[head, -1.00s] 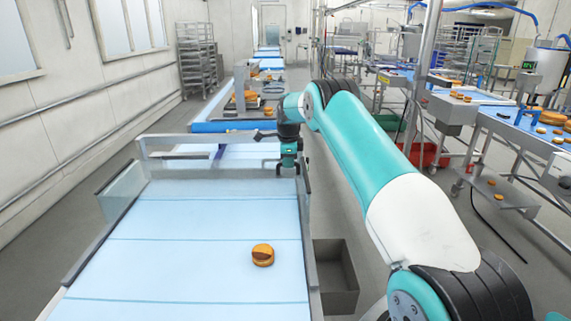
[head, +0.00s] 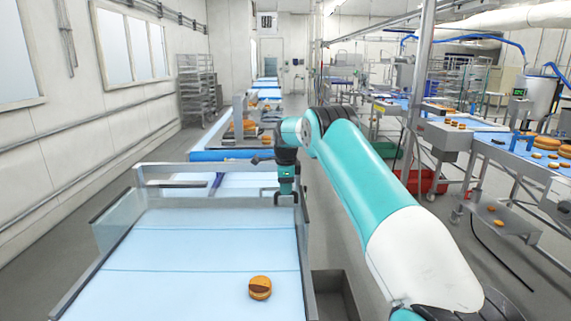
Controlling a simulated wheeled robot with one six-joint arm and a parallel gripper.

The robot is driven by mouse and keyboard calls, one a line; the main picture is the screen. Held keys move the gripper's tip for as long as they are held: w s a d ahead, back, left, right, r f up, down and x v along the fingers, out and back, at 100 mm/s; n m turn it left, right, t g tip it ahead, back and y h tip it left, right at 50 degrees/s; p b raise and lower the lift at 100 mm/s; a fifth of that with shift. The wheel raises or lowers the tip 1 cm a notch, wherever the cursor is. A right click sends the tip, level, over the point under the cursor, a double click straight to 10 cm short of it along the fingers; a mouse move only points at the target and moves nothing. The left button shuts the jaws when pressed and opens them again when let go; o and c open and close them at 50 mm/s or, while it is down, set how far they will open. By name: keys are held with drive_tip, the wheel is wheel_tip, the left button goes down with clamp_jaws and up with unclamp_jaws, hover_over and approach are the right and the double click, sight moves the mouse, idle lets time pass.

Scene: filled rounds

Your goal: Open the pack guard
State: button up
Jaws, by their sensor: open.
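The pack guard seems to be the clear panel in a grey frame (head: 121,217) at the far left of the near blue conveyor (head: 170,285); I cannot tell whether it is open or shut. A grey bar (head: 215,167) spans the belt's far end. My gripper (head: 287,198) hangs at the far right corner of this belt, beside the frame. It is small in view, and its fingers look apart with nothing between them. I cannot tell whether it touches the frame.
An orange-brown filled round (head: 260,288) lies on the near belt. A grey bin (head: 333,293) stands on the floor right of it. More conveyors run to the back. Steel tables with several rounds (head: 548,143) stand at the right. A red crate (head: 430,182) is under them.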

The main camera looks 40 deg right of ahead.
wheel_tip(320, 180, up, 15)
drive_tip(key=s+a+b, duration=0.2)
drive_tip(key=shift+s+b, duration=0.15)
drive_tip(key=shift+b, duration=0.15)
drive_tip(key=s+a+r+n+y, duration=0.1)
drive_tip(key=s+a+n, duration=0.5)
drive_tip(key=a+n, duration=0.5)
drive_tip(key=s+a+r+n+y, duration=0.1)
drive_tip(key=s+a+n, duration=0.45)
drive_tip(key=a, duration=0.95)
drive_tip(key=s+a+f+n+y, duration=0.1)
drive_tip(key=s+a+f+n, duration=0.1)
drive_tip(key=s+a+n, duration=0.3)
drive_tip(key=s+a+f+n+g+y, duration=0.1)
drive_tip(key=s+a+n, duration=0.3)
drive_tip(key=s, duration=1)
drive_tip(key=s+a+f+n+y, duration=0.1)
drive_tip(key=s+a+f+n, duration=0.2)
drive_tip(key=s+a+n, duration=0.2)
drive_tip(key=s+n, duration=0.2)
drive_tip(key=s, duration=0.2)
drive_tip(key=shift+s+a+f+g+y, duration=0.2)
drive_tip(key=shift+s+a+g+y, duration=0.1)
drive_tip(key=shift+g, duration=0.1)
